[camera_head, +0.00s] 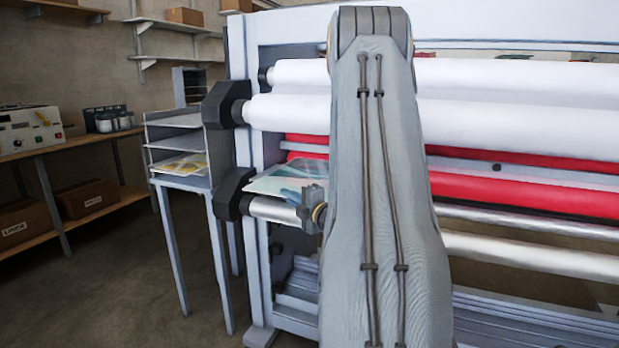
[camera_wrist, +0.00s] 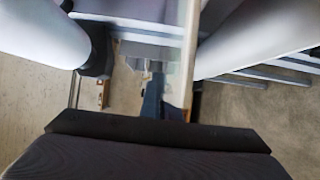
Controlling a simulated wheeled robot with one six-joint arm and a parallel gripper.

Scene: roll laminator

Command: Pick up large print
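A pale print with greenish-blue areas (camera_head: 272,183) lies at the left end of the laminator, in front of the red rollers and above a silver roller. My arm hides its right part. My gripper (camera_head: 290,195), with bluish fingers, is at the print's front edge in the head view. In the wrist view the fingers (camera_wrist: 153,82) point away from the camera toward a pale, blurred area. I cannot tell whether they touch the print or how far apart they are. A smaller sheet with yellow on it (camera_head: 183,166) lies in the grey tray rack (camera_head: 176,142).
The laminator's white rolls (camera_head: 520,78), red rollers (camera_head: 525,192) and silver rollers (camera_head: 530,222) stretch to the right behind my arm. Black roller end caps (camera_head: 225,105) stick out at left. A workbench (camera_head: 70,147) stands far left. Floor between is clear.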

